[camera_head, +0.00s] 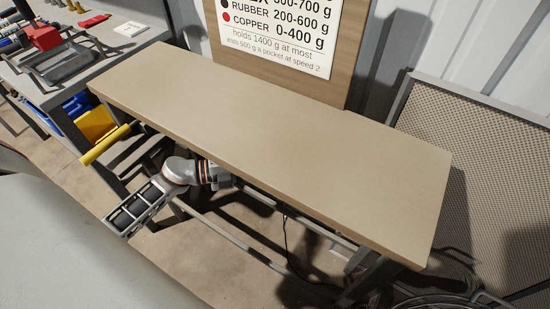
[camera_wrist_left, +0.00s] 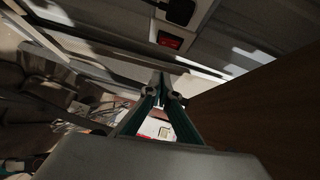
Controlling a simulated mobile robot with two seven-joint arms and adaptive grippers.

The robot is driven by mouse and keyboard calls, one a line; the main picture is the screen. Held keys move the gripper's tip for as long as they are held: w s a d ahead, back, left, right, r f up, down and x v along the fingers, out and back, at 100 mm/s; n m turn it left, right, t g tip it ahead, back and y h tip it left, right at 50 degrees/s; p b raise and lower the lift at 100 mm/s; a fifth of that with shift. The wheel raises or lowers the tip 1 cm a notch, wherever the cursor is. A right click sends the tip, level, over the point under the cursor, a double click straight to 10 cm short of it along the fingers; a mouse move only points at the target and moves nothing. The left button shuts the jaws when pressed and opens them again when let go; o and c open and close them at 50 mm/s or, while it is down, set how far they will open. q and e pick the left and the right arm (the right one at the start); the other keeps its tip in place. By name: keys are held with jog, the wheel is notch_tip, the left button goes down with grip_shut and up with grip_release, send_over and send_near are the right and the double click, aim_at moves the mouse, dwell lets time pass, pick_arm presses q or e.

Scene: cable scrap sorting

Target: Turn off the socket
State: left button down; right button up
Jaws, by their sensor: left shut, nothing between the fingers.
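The socket (camera_wrist_left: 158,24) is a pale strip at the top middle of the left wrist view. It has a red rocker switch (camera_wrist_left: 170,40) and a black plug (camera_wrist_left: 180,11) beside the switch. My left gripper (camera_wrist_left: 161,82) is shut and empty, its fingertips pointing up the picture just below the red switch. I cannot tell whether the tips touch anything. In the head view my left arm reaches under the bench top, which hides the gripper and the socket. My right gripper is in neither view.
The long beige bench top (camera_head: 290,140) lies over my arm. A yellow-handled drawer or bin (camera_head: 97,124) is left of the arm, and grey bench rails (camera_head: 235,238) run below. A mesh panel (camera_head: 480,150) stands at right. A brown surface (camera_wrist_left: 265,105) fills the wrist view's right side.

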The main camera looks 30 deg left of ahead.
pick_arm(q)
jog(key=w+d+f+b, duration=0.1)
jog(key=w+d, duration=0.4)
jog(key=w, duration=0.4)
jog(key=shift+d+f+b, duration=0.25)
jog(key=shift+d+b, duration=0.05)
jog(key=shift+b, duration=0.1)
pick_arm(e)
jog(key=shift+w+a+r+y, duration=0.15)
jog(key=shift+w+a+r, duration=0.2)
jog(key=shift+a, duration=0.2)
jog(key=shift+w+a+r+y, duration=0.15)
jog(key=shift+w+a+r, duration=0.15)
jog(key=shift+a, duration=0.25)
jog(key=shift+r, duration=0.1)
